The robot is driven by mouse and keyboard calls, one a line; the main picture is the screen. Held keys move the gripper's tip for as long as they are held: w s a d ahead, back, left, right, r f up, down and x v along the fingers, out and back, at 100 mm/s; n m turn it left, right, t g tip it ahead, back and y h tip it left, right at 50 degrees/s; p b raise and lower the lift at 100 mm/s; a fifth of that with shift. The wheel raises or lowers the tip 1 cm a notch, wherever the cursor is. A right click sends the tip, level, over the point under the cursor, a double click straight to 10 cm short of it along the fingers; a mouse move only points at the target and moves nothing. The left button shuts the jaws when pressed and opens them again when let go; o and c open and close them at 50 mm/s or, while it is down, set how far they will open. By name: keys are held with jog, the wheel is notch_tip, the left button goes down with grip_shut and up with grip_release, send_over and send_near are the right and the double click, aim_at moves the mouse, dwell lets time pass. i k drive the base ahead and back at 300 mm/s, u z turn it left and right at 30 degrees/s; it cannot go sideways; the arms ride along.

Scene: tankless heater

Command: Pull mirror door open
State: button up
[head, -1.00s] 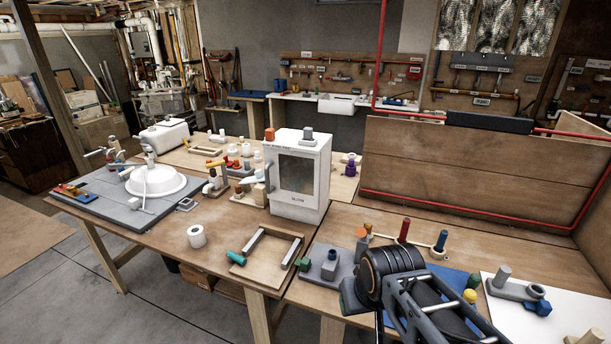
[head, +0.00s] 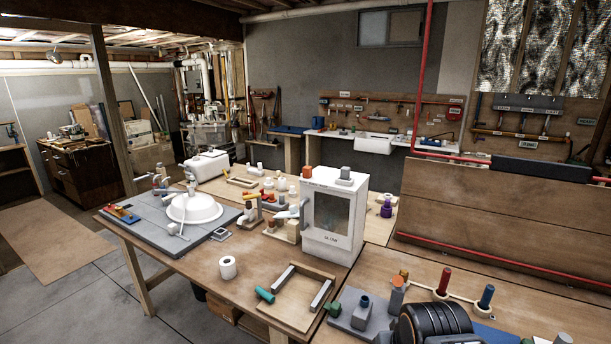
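A white box-shaped cabinet (head: 352,246) stands upright on the wooden table, right of the picture's middle. Its front is the mirror door (head: 331,212), a white frame around a dark reflective panel, and it looks closed. A grey handle (head: 303,212) shows at the door's left edge. Part of my dark arm shows at the bottom right edge, well to the front and right of the cabinet and apart from it. My gripper's fingers are out of the picture.
In front of the cabinet lie a wooden tray with grey bars (head: 291,309) and a white roll (head: 228,267). Pegs and blocks (head: 361,312) stand at the front right. A white basin (head: 195,208) is at the left.

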aim_at(327, 216)
jog(key=u, duration=0.75)
jog(key=i, duration=0.75)
jog(key=u, duration=0.3)
